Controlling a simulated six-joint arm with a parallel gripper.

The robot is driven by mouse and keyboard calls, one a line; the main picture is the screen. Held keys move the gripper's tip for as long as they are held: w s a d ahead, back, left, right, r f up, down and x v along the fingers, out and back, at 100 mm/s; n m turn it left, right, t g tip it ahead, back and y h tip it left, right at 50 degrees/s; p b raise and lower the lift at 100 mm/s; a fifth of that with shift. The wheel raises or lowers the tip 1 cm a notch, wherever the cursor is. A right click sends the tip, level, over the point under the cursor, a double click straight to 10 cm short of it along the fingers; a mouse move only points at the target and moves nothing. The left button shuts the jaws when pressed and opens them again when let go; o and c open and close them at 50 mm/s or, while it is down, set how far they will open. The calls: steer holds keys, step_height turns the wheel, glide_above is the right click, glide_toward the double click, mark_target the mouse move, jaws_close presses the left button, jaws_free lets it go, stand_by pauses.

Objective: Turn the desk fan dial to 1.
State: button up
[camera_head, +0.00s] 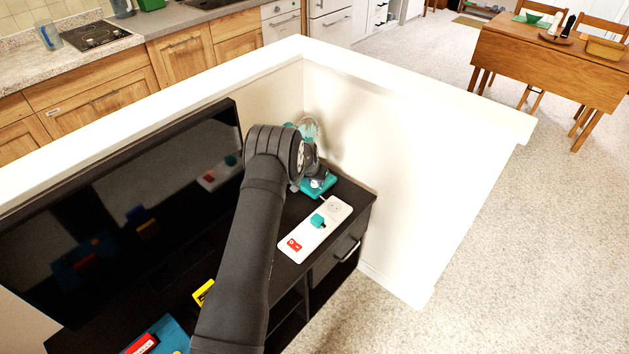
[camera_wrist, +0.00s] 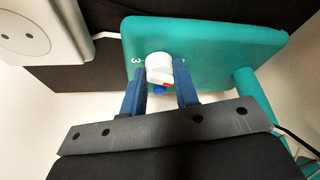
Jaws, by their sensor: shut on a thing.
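The desk fan stands at the far right end of the black TV cabinet in the head view. Its teal base (camera_head: 318,187) and part of its round cage (camera_head: 309,128) show; my arm hides much of the rest. In the wrist view the teal base (camera_wrist: 205,50) fills the upper middle. The white dial (camera_wrist: 159,67) sits on it, with a red mark at its lower right. A "3" shows left of the dial; other numbers are hidden. My gripper (camera_wrist: 160,75) has its blue fingers on both sides of the dial, shut on it. The fingertips are hidden from the head view.
A white power strip (camera_head: 315,230) with a red switch and a teal plug lies in front of the fan; its end (camera_wrist: 40,35) shows at upper left in the wrist view. A black TV (camera_head: 130,200) stands left of my arm. A white half wall (camera_head: 400,150) rises behind and right.

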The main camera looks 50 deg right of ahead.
steer(key=shift+m, duration=0.6)
steer(key=o, duration=1)
steer(key=shift+c, duration=0.2)
steer(key=v, duration=1.7)
steer(key=shift+w+a+r, duration=0.15)
steer(key=shift+w+r, duration=0.05)
steer(key=shift+w, duration=0.15)
